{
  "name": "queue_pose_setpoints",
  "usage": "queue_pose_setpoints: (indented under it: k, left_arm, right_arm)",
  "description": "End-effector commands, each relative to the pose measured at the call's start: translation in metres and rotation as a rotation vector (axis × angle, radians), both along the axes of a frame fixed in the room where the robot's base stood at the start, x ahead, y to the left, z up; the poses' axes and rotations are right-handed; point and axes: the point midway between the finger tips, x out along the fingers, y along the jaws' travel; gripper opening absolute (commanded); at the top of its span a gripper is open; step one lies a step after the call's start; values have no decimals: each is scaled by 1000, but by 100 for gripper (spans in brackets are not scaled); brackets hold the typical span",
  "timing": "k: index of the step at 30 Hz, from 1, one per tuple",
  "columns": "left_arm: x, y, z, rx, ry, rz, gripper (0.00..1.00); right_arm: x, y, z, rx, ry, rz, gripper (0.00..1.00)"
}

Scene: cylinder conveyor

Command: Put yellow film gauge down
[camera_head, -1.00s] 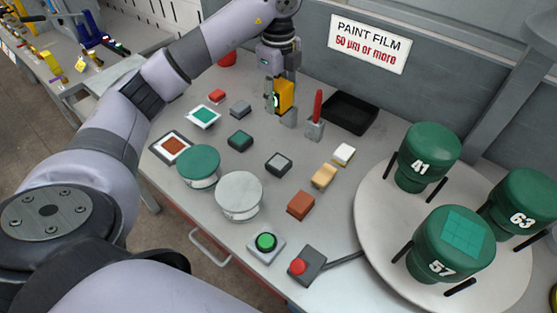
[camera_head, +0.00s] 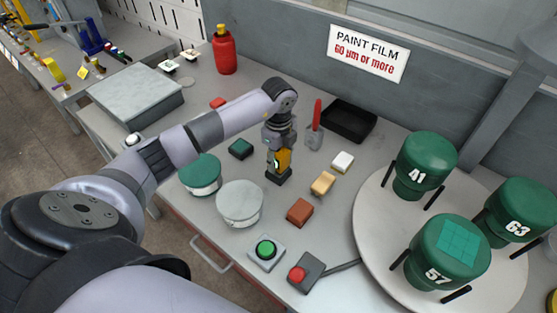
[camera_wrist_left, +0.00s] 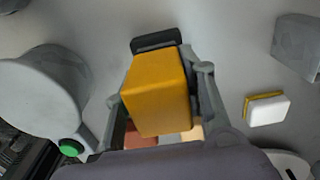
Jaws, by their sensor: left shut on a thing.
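The yellow film gauge (camera_head: 283,161) is a yellow block held upright in my left gripper (camera_head: 279,158), above the table in the middle of the head view. A small dark block (camera_head: 278,177) shows directly under it; I cannot tell whether the two touch. In the left wrist view the gauge (camera_wrist_left: 157,92) fills the space between the fingers of my left gripper (camera_wrist_left: 160,98), which are shut on its sides. A dark piece shows at its far end there. My right gripper is not in view.
A brown block (camera_head: 300,211), a tan block (camera_head: 322,183) and a white-topped block (camera_head: 343,162) lie to the right. Green (camera_head: 199,173) and grey (camera_head: 239,204) round cans stand left and in front. A red-handled tool (camera_head: 316,125) and black tray (camera_head: 349,119) are behind.

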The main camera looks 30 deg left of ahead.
Motion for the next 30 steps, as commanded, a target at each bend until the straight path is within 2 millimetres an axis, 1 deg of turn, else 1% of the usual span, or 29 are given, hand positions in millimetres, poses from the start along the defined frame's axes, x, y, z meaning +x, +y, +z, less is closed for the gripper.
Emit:
queue_pose_setpoints:
  k: [1, 4, 11, 15, 16, 24, 30]
  left_arm:
    - [0, 0, -5, 0, 1, 1, 15]
    - [0, 0, -12, -1, -1, 0, 15]
    - [0, 0, -13, 0, -3, 0, 15]
    - [0, 0, -17, 0, -2, 0, 15]
    - [0, 0, -16, 0, -2, 0, 39]
    - [0, 0, -16, 0, -1, 0, 57]
    - [0, 0, -16, 0, -1, 0, 57]
  right_arm:
    - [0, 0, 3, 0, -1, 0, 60]
    - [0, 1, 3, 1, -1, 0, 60]
    - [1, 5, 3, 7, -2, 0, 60]
    - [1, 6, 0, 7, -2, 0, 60]
    - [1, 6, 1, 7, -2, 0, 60]
    - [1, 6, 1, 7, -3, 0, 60]
    - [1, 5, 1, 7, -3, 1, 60]
